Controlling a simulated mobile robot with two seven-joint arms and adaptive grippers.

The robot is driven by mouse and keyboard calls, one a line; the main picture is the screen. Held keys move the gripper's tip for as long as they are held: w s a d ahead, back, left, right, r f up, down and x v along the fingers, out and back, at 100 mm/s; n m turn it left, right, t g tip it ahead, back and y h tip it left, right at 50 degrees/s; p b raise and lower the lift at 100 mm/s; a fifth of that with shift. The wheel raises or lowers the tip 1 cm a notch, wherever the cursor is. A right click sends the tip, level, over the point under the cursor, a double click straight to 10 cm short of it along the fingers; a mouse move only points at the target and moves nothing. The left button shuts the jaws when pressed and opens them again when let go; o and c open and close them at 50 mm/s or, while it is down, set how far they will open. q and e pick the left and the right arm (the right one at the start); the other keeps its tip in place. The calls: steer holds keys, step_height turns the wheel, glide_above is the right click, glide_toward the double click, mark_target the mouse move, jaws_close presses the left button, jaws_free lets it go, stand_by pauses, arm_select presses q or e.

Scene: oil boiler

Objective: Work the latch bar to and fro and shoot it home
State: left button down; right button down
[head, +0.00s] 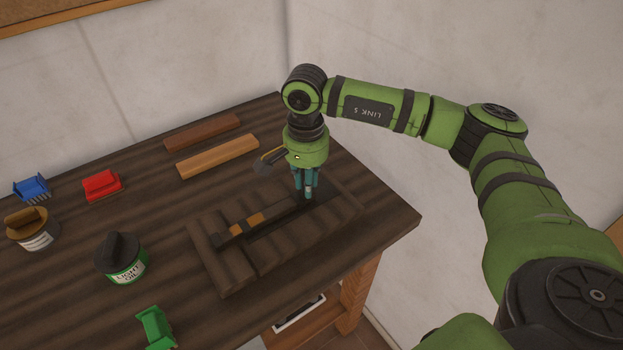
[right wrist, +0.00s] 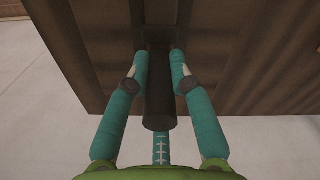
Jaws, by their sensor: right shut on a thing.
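The latch bar (head: 248,227) is a long dark bar with orange bands. It lies in the slot of a dark brown wooden latch frame (head: 229,284) on the table. My right gripper (head: 307,194) comes down from above at the bar's right-hand end. In the right wrist view the right gripper (right wrist: 160,78) has its teal fingers closed on both sides of a dark round knob (right wrist: 158,105), which stands out toward the camera. Where the knob joins the bar is hidden by the fingers in the head view. My left gripper is not in view.
Two wooden bars, brown (head: 202,133) and orange-brown (head: 218,156), lie behind the frame. A wall is close behind.

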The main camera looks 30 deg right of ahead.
steer(key=c, duration=1.1)
jaws_free()
steer(key=shift+a, duration=0.4)
steer(key=shift+d+r, duration=0.2)
steer(key=shift+r, duration=0.15)
steer(key=r, duration=1.1)
steer(key=shift+a+r, duration=0.2)
steer(key=shift+s+f, duration=0.1)
